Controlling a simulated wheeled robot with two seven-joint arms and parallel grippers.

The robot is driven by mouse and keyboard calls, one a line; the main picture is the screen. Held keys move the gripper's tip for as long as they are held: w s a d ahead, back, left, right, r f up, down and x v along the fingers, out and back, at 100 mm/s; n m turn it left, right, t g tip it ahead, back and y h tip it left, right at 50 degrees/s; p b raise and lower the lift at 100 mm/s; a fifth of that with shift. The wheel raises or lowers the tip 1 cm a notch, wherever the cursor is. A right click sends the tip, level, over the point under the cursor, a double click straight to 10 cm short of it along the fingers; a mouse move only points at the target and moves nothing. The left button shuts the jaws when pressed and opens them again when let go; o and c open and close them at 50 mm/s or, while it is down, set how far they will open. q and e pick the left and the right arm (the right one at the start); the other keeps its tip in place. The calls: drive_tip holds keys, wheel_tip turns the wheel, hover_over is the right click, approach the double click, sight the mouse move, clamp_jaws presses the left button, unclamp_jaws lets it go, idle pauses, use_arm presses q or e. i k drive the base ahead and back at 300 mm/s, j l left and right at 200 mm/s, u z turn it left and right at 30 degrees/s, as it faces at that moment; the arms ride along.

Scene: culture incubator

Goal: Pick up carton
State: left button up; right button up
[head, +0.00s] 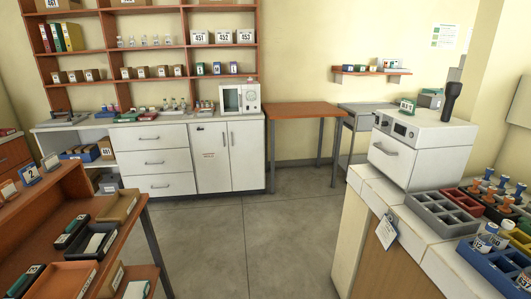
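Neither of my grippers shows in the head view. Several box-like things could be the carton, and I cannot tell which one is meant. White boxes with number labels (222,37) stand on the upper right of the orange wall shelf. Small brown boxes (142,72) stand on the shelf below. A brown box with a label (106,148) stands at the left end of the far white cabinets.
White cabinets (156,160) line the back wall, with a small white machine (240,97) on top. An orange table (304,111) stands right of them. A near right counter holds a white incubator (422,147) and a grey divided tray (446,218). The middle floor (250,235) is clear.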

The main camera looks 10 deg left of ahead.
sight(143, 72)
drive_tip(key=i+j+u, duration=0.25)
drive_tip(key=i, duration=0.65)
drive_tip(key=i+u, duration=0.25)
drive_tip(key=i, duration=0.7)
drive_tip(key=i+l+u, duration=0.1)
drive_tip(key=i+u, duration=0.2)
drive_tip(key=i, duration=0.6)
